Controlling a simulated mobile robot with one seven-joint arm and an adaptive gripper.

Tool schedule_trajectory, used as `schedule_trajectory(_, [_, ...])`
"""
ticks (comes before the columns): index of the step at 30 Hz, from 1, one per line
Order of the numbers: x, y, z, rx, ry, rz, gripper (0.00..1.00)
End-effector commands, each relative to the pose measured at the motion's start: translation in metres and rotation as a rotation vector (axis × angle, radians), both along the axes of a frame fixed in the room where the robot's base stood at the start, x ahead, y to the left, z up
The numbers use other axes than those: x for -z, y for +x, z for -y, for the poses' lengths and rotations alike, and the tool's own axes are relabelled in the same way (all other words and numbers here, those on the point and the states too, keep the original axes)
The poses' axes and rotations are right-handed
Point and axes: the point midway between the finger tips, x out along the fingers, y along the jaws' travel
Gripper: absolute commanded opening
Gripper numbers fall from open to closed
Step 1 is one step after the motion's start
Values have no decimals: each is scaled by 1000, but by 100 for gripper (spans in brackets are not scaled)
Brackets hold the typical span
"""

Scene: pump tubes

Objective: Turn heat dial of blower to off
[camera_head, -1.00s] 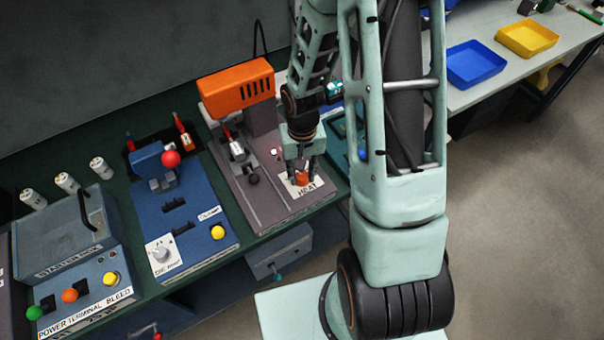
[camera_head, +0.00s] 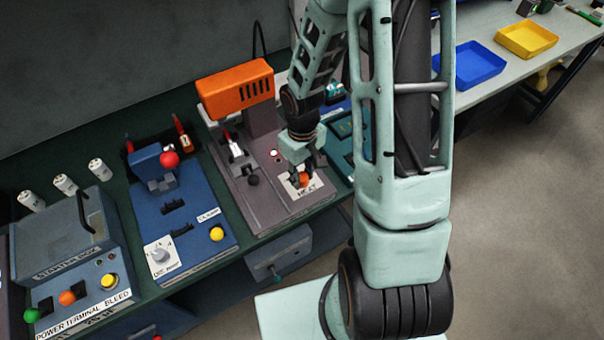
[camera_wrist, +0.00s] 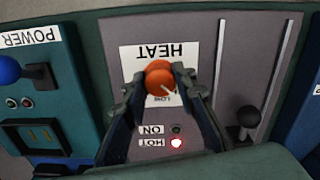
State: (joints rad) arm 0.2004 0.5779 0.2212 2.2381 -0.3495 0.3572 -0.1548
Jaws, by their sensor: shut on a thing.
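The blower has an orange housing (camera_head: 236,90) over a grey base (camera_head: 262,205). Its orange heat dial (camera_head: 305,180) sits on a white plate marked HEAT near the base's front right. The dial (camera_wrist: 159,76) also shows in the wrist view, with its pale pointer line toward small lettering that seems to read LOW. My gripper (camera_head: 305,174) is over the dial, its fingers shut on the dial's sides; in the wrist view the two fingers (camera_wrist: 160,84) stand left and right of it. The lamp by the HOT label (camera_wrist: 176,142) glows; the ON lamp (camera_wrist: 176,129) looks dark.
A black-knobbed lever (camera_wrist: 248,118) stands on the base beside the dial. A blue press with a red ball (camera_head: 170,159) stands to the left, and a teal unit with a POWER label (camera_wrist: 30,38) stands on the blower's other side. Blue (camera_head: 474,66) and yellow trays lie far right.

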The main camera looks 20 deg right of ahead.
Motion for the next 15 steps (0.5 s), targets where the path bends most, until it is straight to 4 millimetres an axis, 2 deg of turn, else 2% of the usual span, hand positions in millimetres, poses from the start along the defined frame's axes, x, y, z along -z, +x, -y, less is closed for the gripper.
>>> schedule_trajectory(10, [0,0,0,-6,-1,0,1])
schedule_trajectory(11, [0,0,0,-6,-1,0,26])
schedule_trajectory(15, [0,0,0,-5,-1,0,42])
